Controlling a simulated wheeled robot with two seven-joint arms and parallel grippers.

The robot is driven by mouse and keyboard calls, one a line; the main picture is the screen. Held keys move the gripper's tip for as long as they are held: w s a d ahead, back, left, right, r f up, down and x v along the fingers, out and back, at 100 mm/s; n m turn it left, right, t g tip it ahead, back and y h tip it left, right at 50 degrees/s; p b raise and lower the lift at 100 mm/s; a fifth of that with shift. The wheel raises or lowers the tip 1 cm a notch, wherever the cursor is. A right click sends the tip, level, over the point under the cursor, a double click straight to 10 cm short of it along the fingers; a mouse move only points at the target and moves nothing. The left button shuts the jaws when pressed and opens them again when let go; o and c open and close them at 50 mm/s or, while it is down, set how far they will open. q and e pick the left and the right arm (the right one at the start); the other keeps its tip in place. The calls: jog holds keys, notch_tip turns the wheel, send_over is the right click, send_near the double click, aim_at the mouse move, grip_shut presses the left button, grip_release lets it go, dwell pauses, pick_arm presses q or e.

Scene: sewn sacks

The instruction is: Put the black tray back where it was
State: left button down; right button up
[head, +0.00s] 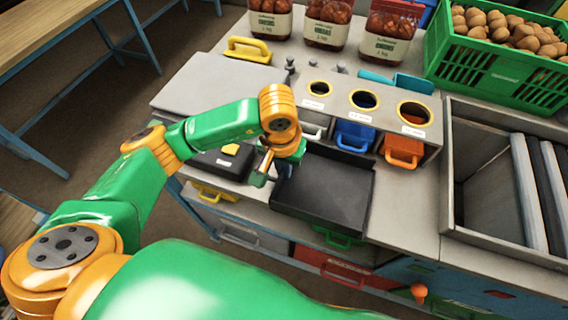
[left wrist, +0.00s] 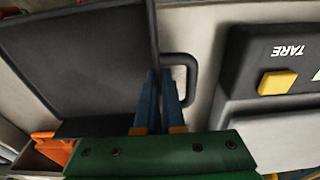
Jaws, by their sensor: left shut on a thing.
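The black tray (head: 325,192) lies on the grey worktop near its front edge, in front of the blue and orange bins. My left gripper (head: 280,170) is at the tray's left side. In the left wrist view the black tray (left wrist: 85,65) fills the left, and its loop handle (left wrist: 192,72) sticks out from its side. The blue fingers of my left gripper (left wrist: 165,88) are shut on this handle. Whether the tray touches the worktop all round is hidden. My right gripper is not in view.
A black scale (head: 222,162) with a yellow button stands left of the tray; it also shows in the left wrist view (left wrist: 250,80). A blue bin (head: 355,136) and an orange bin (head: 402,150) stand behind. A steel basin (head: 455,195) is at the right.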

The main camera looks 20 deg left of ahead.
pick_arm(q)
jog(key=shift+w+d+f+b, duration=0.1)
jog(key=shift+f+b, duration=0.3)
jog(key=shift+f, duration=0.1)
jog(key=c, duration=1)
grip_release()
